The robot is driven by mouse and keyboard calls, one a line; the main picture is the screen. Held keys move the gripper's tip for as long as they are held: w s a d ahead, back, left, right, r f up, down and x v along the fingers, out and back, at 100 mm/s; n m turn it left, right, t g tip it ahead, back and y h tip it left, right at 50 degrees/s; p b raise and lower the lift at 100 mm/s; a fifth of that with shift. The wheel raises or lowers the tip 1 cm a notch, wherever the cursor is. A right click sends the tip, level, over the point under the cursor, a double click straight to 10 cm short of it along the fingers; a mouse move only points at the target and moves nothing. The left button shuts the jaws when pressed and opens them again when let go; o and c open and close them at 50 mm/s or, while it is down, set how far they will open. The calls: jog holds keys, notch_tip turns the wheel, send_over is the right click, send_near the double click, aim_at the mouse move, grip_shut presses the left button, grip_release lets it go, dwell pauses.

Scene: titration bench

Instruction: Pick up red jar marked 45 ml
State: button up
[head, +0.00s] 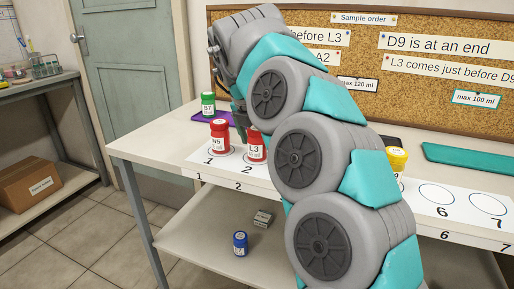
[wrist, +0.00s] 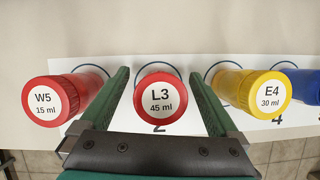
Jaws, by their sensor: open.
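The red jar marked L3 45 ml (wrist: 160,101) stands upright on the numbered strip by place 2. In the wrist view it is centred between the two green fingers of my gripper (wrist: 164,95). The fingers are open, with a gap on each side of the jar. In the head view the same red jar (head: 256,150) stands at the front of the bench, and my arm hides part of the gripper beside it.
A red jar W5 15 ml (wrist: 62,98) stands close left of the left finger. A yellow jar E4 30 ml (wrist: 258,92) stands close right of the right finger, with a blue jar (wrist: 302,85) beyond. A green jar (head: 208,105) stands on a purple mat (head: 205,117) behind.

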jog(key=shift+f, duration=0.15)
jog(key=shift+c, duration=0.3)
jog(key=c, duration=1.4)
